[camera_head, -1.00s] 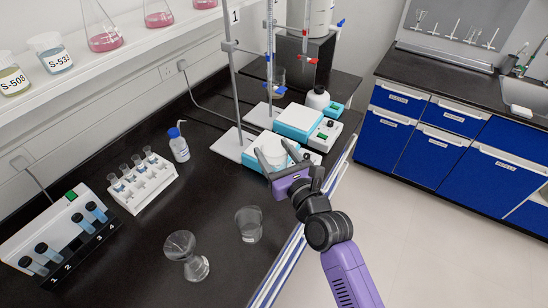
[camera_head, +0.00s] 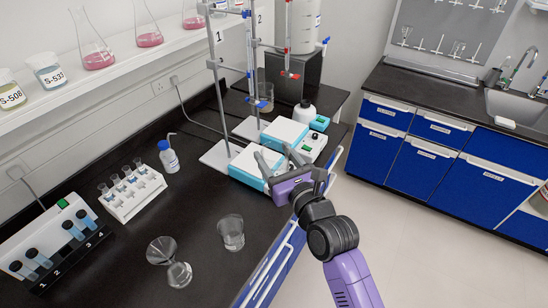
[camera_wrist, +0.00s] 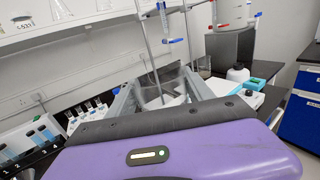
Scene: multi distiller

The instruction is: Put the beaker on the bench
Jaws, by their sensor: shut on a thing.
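My gripper (camera_head: 278,158) is at the right edge of the near stirrer plate, with its fingers pointing away from me. In the wrist view the gripper (camera_wrist: 165,88) is shut on a clear glass beaker (camera_wrist: 160,95), which sits between the two fingers. In the head view the held beaker is hard to make out against the white plate. The black bench (camera_head: 200,205) runs below and to the left. Another clear beaker (camera_head: 231,233) stands upright on it, nearer to me.
A clear funnel-shaped glass vessel (camera_head: 166,262), a tube rack (camera_head: 134,192) and a wash bottle (camera_head: 169,157) stand on the bench. Two stirrers with stands are close to my gripper; the near one (camera_head: 246,168) is closest. Bare bench lies between the rack and the standing beaker.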

